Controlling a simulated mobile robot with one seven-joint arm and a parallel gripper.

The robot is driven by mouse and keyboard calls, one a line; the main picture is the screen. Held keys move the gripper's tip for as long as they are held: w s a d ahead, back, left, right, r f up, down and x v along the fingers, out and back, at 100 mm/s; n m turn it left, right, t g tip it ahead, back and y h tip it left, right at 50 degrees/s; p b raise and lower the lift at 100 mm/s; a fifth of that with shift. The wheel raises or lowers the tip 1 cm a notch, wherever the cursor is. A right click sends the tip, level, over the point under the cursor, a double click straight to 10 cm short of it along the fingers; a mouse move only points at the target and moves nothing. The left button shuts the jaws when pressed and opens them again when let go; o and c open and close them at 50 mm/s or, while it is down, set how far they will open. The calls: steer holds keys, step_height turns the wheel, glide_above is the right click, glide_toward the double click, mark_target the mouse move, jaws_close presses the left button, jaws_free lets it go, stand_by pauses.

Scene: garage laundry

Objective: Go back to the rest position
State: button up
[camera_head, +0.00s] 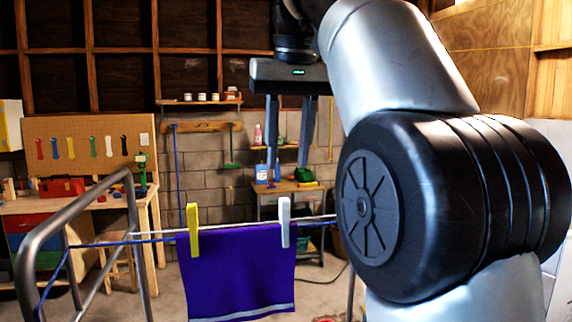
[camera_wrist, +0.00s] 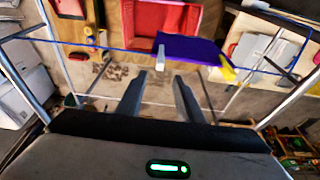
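My gripper (camera_head: 288,162) hangs in the upper middle of the head view, fingers pointing down. Its two fingers are apart with nothing between them, and they show apart in the wrist view (camera_wrist: 161,82) too. A purple cloth (camera_head: 236,268) with a pale stripe near its lower edge hangs on a line below the gripper. A yellow clothespin (camera_head: 193,229) sits on its left top corner and a white clothespin (camera_head: 284,221) near its right top corner. The wrist view also shows the cloth (camera_wrist: 190,50), the white pin (camera_wrist: 160,58) and the yellow pin (camera_wrist: 228,68).
A metal drying frame (camera_head: 108,200) with a blue line (camera_head: 130,241) stands at the left front. A workbench (camera_head: 85,203) with a red toolbox (camera_head: 62,187) is behind it. A small table (camera_head: 285,188) stands against the back wall. A red container (camera_wrist: 160,20) shows in the wrist view.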

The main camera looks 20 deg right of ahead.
steer(key=s+f+t, duration=0.1)
steer(key=s+f, duration=0.8)
steer(key=f, duration=0.5)
steer(key=s+f+t, duration=0.1)
steer(key=s+f, duration=0.8)
steer(key=f, duration=0.5)
steer(key=shift+s+a+t, duration=0.2)
steer(key=shift+a+t, duration=0.2)
steer(key=shift+f, duration=0.1)
